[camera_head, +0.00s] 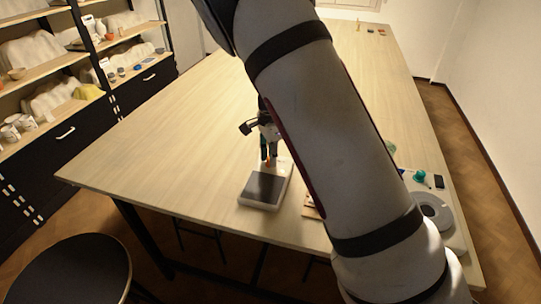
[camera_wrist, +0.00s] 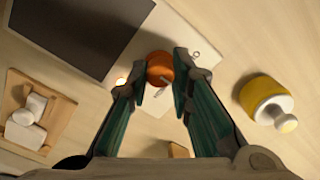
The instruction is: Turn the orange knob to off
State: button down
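The orange knob (camera_wrist: 159,67) is on a pale device with a dark flat top plate (camera_wrist: 75,28). In the wrist view it lies between my gripper's (camera_wrist: 160,76) two green fingertips, one on each side. A thin pale strip shows on the knob's near side. The fingers stand apart and look very close to the knob; I cannot tell whether they touch it. In the head view my gripper (camera_head: 269,158) points down at the device (camera_head: 262,204), with a bit of orange showing under its tips. A small lit lamp (camera_wrist: 121,82) glows left of the knob, and a small ring mark (camera_wrist: 196,54) is to its right.
A yellow and white jar (camera_wrist: 266,99) stands right of the device. A wooden board with white pieces (camera_wrist: 37,115) lies to the left. In the head view, a grey round item (camera_head: 432,210) sits at the table's right edge. The table's far part is mostly clear.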

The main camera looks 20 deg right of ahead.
jog(key=shift+n, duration=0.3)
jog(key=n+b, duration=0.1)
jog(key=n, duration=0.4)
jog(key=shift+w, duration=0.1)
jog(key=n+b, duration=0.1)
jog(key=n, duration=0.5)
jog(key=shift+r+n, duration=0.1)
jog(key=shift+n, duration=0.2)
dwell(0.4)
jog(key=c, duration=1.4)
grip_release()
jog(key=r, duration=1.2)
jog(key=shift+d, duration=0.2)
